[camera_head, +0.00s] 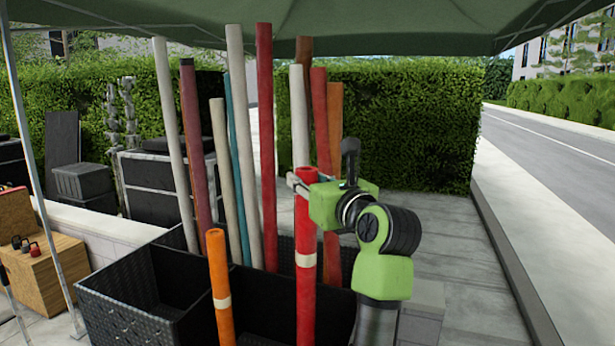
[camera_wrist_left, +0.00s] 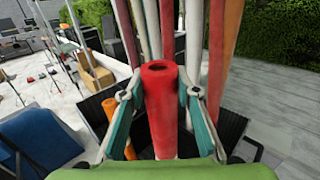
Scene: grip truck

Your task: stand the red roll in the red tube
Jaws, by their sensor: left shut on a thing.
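A red roll (camera_head: 306,220) with a pale band and a dark hollow in its top end stands upright in the head view. My left gripper (camera_head: 303,184) is shut on it near its top. In the left wrist view the red roll (camera_wrist_left: 161,105) is between the two fingers (camera_wrist_left: 161,97). Its lower end is out of the head view, so what it rests on is hidden. Tall red poles stand behind it, one left (camera_head: 266,140) and one right (camera_head: 320,115). I cannot tell which thing is the red tube. My right gripper is not in view.
An orange roll (camera_head: 218,270) with a pale band stands to the left. Several tall white, teal, red and brown poles lean behind, close to the gripper. A black woven bin (camera_head: 130,308) stands at the front left. Open paving (camera_head: 440,235) lies to the right.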

